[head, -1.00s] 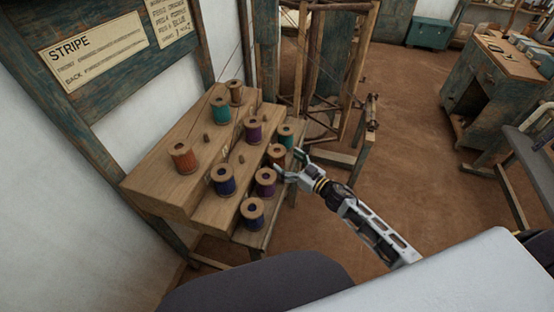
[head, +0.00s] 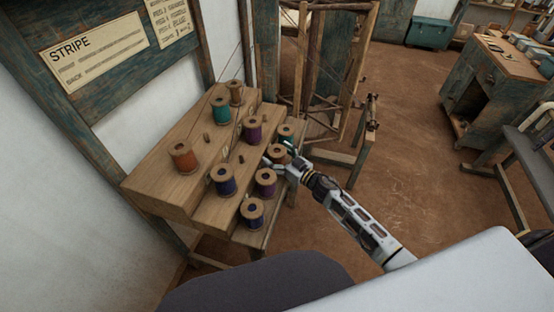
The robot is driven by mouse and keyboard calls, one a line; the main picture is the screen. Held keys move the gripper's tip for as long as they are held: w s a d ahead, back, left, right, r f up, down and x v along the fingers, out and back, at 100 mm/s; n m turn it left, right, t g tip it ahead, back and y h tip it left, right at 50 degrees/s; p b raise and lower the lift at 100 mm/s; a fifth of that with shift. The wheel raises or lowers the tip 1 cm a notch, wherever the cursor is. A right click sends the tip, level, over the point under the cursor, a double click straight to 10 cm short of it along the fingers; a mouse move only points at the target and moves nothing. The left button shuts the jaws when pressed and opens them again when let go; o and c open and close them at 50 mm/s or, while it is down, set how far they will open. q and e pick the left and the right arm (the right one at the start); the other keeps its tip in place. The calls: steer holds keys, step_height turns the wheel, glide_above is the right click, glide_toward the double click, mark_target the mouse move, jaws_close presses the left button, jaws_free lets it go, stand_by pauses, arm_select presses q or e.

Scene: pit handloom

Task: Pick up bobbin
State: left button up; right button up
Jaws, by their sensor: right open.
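Several wooden bobbins of coloured thread stand upright on a stepped wooden rack (head: 160,175) in the head view. An orange bobbin (head: 183,157), a teal bobbin (head: 221,111) and a tan bobbin (head: 236,92) stand on the top step. A purple bobbin (head: 252,131) and a dark blue bobbin (head: 223,181) are on the middle step. Lower down are another purple bobbin (head: 265,183), another blue bobbin (head: 253,213), a green bobbin (head: 286,133) and a brown bobbin (head: 279,151). My right gripper (head: 278,158) is open at the brown bobbin and partly covers it; contact is unclear. My left gripper is out of view.
Bare pegs (head: 206,137) stand between bobbins. A wooden frame (head: 325,70) stands behind the rack, and a workbench (head: 500,85) is at the right. A STRIPE card (head: 92,50) hangs on the left. The brown floor (head: 410,150) between them is open.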

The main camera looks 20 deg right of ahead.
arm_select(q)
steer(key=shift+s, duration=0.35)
arm_select(e)
steer(key=c, duration=1.2)
steer(key=shift+r, duration=0.15)
steer(key=shift+r+p, duration=0.4)
steer(key=shift+r, duration=0.8)
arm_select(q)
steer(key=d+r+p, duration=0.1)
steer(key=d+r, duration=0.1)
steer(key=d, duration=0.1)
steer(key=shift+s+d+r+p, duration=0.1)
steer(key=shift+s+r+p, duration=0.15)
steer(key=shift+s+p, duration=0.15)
arm_select(e)
step_height(320, 180, up, 7)
steer(key=shift+r, duration=0.15)
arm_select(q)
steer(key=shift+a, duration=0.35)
arm_select(e)
steer(key=shift+r, duration=0.1)
